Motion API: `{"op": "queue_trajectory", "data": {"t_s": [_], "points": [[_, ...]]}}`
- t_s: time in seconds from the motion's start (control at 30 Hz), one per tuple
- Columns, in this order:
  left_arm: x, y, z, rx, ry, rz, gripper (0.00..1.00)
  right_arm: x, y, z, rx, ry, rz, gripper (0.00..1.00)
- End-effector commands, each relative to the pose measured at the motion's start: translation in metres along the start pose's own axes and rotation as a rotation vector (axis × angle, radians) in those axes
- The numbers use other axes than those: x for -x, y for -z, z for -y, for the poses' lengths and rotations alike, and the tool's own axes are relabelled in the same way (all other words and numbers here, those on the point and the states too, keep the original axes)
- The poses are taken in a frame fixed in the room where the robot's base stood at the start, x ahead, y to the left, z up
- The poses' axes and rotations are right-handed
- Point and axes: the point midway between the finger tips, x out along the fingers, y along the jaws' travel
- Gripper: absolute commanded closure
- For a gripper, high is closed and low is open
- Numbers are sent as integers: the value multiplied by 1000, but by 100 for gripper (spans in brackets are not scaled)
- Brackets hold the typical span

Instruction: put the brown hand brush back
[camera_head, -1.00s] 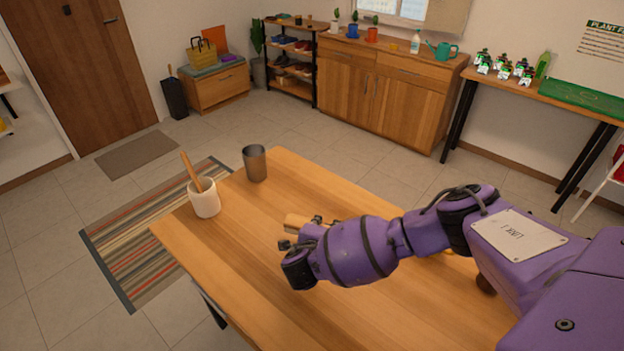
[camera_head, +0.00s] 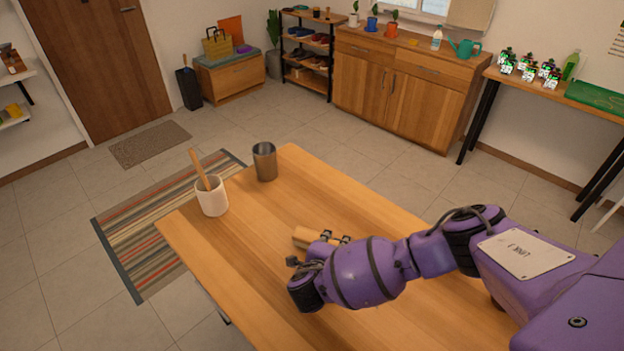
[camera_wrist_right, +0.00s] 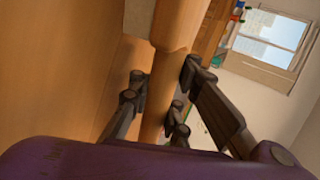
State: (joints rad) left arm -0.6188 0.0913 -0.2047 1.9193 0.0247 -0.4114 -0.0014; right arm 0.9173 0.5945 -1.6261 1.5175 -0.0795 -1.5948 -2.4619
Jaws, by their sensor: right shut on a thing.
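The brown hand brush (camera_head: 303,237) shows in the head view as a short light-wood piece beyond my right gripper (camera_head: 325,241), over the wooden table (camera_head: 235,260). The rest of it is hidden behind the gripper and arm. In the right wrist view the brush (camera_wrist_right: 181,24) has a thick wooden part at the top and a thinner handle running down between the fingers. A pale patch beside the thick part may be its bristles. My right gripper (camera_wrist_right: 162,95) is shut on the handle. I cannot tell whether the brush touches the table. My left gripper is not in view.
A white pot (camera_head: 212,200) with a wooden stick in it and a dark metal cup (camera_head: 265,163) stand at the table's far left end. A striped rug (camera_head: 150,235) lies beside the table. The visible left part of the tabletop is otherwise clear.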

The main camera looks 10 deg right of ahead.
Motion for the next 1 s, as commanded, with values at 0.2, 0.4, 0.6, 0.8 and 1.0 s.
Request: {"op": "queue_trajectory", "data": {"t_s": [0.2,0.4,0.6,0.8,1.0], "points": [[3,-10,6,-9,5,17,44,-3,0,-7,0,-1,-1,100],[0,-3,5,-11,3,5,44,-4,1,-9,0,-1,-1,89],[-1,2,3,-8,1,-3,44,-4,1,-9,0,-1,-1,75],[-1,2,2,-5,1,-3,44,-4,1,-10,1,-2,-1,75],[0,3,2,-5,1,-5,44,-1,1,0,0,-1,-1,75]]}}
